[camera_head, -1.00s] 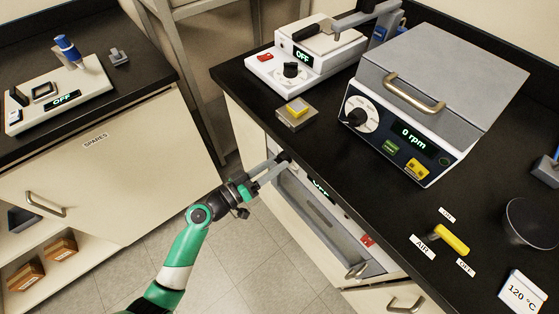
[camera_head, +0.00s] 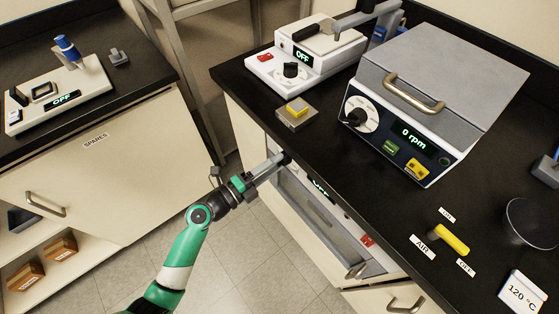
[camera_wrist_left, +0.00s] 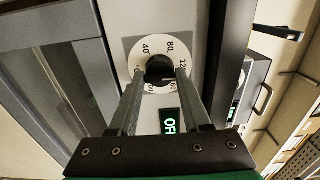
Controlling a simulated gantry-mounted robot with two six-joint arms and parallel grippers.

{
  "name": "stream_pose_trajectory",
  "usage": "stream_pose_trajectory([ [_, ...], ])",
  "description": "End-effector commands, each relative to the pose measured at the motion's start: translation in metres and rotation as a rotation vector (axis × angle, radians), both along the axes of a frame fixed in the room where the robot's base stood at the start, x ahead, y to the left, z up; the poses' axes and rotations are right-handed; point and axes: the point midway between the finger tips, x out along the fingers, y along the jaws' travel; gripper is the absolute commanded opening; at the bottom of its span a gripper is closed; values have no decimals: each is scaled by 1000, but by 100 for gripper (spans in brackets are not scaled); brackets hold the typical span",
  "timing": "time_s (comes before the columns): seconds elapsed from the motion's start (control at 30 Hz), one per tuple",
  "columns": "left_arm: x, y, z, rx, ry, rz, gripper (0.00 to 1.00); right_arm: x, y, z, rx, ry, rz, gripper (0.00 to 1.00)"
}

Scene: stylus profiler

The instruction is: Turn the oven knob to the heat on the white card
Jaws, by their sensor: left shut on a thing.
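The oven (camera_head: 312,222) is built in under the bench front, with a lit display (camera_head: 320,187) that the wrist view shows reading OFF. Its black knob (camera_wrist_left: 160,68) sits on a white dial (camera_wrist_left: 138,58) with numbers such as 40, 80 and 120. My left gripper (camera_head: 279,160) reaches the knob from the front left. In the left wrist view its fingers (camera_wrist_left: 159,76) stand on either side of the knob, shut on it. They hide part of the dial. The white card (camera_head: 521,294) reads 120 °C and stands at the bench's front right. My right gripper is not in view.
A centrifuge-like box (camera_head: 430,100) reading 0 rpm stands on the bench. A white device (camera_head: 305,60) with a dial is behind it to the left. A yellow valve handle (camera_head: 452,239) lies near the front right. Open floor (camera_head: 225,262) surrounds my left arm.

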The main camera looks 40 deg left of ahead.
Motion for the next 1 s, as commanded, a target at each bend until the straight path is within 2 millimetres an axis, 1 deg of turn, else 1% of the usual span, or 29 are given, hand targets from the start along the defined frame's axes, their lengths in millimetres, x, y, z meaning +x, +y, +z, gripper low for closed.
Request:
stream_pose_trajectory([
  [0.03,0,0,0,-1,0,0,51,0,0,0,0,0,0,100],
  [0.17,0,0,0,-2,0,0,75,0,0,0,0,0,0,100],
  [0.2,0,0,0,-2,0,0,78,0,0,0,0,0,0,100],
  [0.43,0,0,0,-3,1,0,78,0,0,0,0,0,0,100],
  [0.53,-5,2,-1,-3,0,1,78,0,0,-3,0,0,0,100],
  [1.0,-68,14,-3,-5,0,4,78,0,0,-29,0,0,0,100],
])
